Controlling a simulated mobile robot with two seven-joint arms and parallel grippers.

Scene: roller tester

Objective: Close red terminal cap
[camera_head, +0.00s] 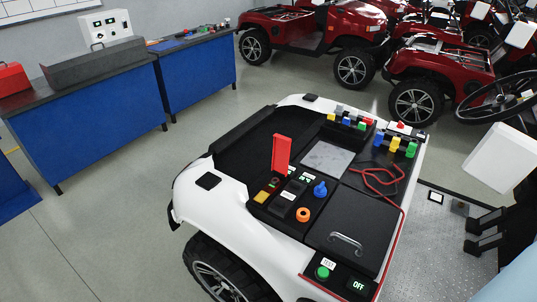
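The red terminal cap (281,152) stands upright as a tall flat red flap on the left part of the black panel (368,226) of the white cart. Its lower end is at a small dark block behind the yellow button; whether it touches the terminal is too small to tell. My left gripper is not in view.
Near the cap are a yellow button (262,196), a blue knob (320,188) and an orange ring (303,214). A red cable (381,180) lies on the panel. A white box (500,158) stands at right. Blue workbenches (95,110) stand left; floor between is clear.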

